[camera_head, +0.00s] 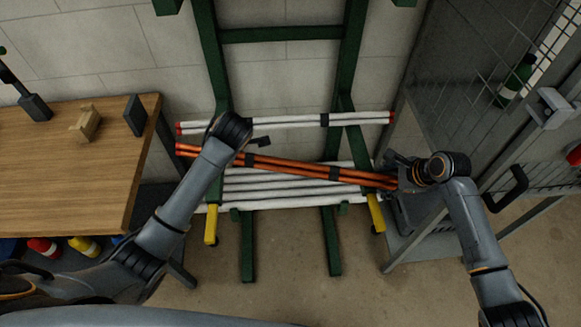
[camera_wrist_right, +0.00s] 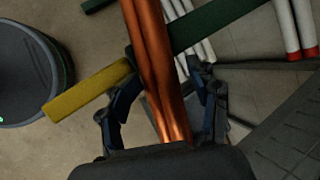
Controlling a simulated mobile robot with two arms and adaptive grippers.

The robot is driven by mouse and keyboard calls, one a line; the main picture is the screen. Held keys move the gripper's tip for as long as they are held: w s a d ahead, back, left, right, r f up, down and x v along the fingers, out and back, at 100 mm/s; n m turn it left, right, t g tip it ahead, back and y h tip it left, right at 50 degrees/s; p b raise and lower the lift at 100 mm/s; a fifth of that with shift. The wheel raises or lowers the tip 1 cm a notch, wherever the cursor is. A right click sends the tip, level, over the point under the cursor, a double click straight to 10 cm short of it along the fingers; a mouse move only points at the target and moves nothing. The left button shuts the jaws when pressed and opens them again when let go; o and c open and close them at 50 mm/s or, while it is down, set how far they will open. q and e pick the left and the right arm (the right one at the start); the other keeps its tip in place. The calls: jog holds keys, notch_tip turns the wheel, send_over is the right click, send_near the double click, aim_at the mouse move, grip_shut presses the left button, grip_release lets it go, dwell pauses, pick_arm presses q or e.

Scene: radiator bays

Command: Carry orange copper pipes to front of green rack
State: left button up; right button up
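The bundle of orange copper pipes (camera_head: 290,167) with black straps slants across the green rack (camera_head: 214,62), its left end higher in the picture. My right gripper (camera_head: 403,172) is at the bundle's right end. In the right wrist view, the pipes (camera_wrist_right: 150,60) run between the fingers of my right gripper (camera_wrist_right: 163,72), which look closed in around them. My left gripper (camera_head: 255,145) is at the pipes near their left end; its fingers are partly hidden, so I cannot tell whether they grip.
White pipes (camera_head: 285,122) lie behind the copper ones, and several more (camera_head: 270,188) lie lower. Yellow-tipped rack arms (camera_head: 211,225) jut forward. A wooden bench (camera_head: 70,165) stands left, a mesh cage (camera_head: 470,70) right. The floor (camera_head: 290,265) before the rack is clear.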

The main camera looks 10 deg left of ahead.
jog(key=shift+v, duration=3.05)
jog(key=shift+s+f, duration=0.1)
